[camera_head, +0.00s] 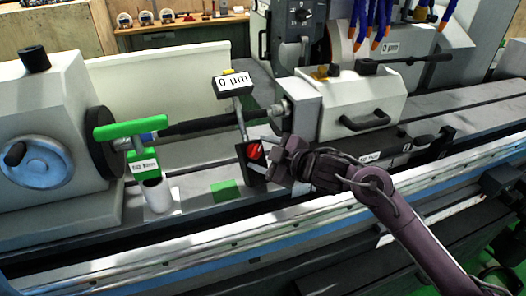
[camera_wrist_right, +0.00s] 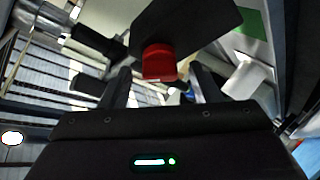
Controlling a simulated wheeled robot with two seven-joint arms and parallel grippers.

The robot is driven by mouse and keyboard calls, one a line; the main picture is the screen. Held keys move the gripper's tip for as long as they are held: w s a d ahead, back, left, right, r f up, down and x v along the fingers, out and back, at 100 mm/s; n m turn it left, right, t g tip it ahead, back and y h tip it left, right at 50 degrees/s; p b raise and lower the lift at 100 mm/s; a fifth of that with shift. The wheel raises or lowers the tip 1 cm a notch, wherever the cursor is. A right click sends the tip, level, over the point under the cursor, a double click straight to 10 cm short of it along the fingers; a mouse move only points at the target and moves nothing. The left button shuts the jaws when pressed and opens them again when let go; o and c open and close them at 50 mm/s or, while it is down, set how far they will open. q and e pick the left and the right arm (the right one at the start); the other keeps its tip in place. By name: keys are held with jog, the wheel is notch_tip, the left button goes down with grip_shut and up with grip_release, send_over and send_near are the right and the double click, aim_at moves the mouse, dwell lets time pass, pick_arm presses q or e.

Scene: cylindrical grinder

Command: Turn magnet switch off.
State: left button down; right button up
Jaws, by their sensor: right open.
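A red knob (camera_head: 255,152), which looks like the magnet switch, sits on the black block at the foot of the gauge stand (camera_head: 239,118). My right gripper (camera_head: 268,162) is just to the right of the knob in the head view. In the right wrist view the red knob (camera_wrist_right: 159,60) lies ahead, between the two spread fingers (camera_wrist_right: 162,80). The gripper is open; I cannot tell whether a finger touches the knob. The knob's turn position is not clear. My left gripper is not in view.
A gauge display (camera_head: 233,85) reading 0 µm tops the stand. The tailstock housing (camera_head: 350,100) is behind my right arm.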

jog(key=c, duration=1)
jog(key=shift+w+r+n, duration=0.1)
jog(key=shift+n, duration=0.2)
jog(key=shift+r+n+g+p, duration=0.1)
jog(key=shift+n+g+p, duration=0.35)
jog(key=shift+n, duration=0.15)
jog(key=n+g, duration=0.1)
jog(key=n, duration=0.1)
jog(key=shift+w+r+n+p, duration=0.1)
jog(key=shift+n+p, duration=0.2)
jog(key=shift+p, duration=0.05)
jog(key=shift+n+g+h, duration=0.4)
jog(key=shift+n+g, duration=0.35)
jog(key=shift+n, duration=1.25)
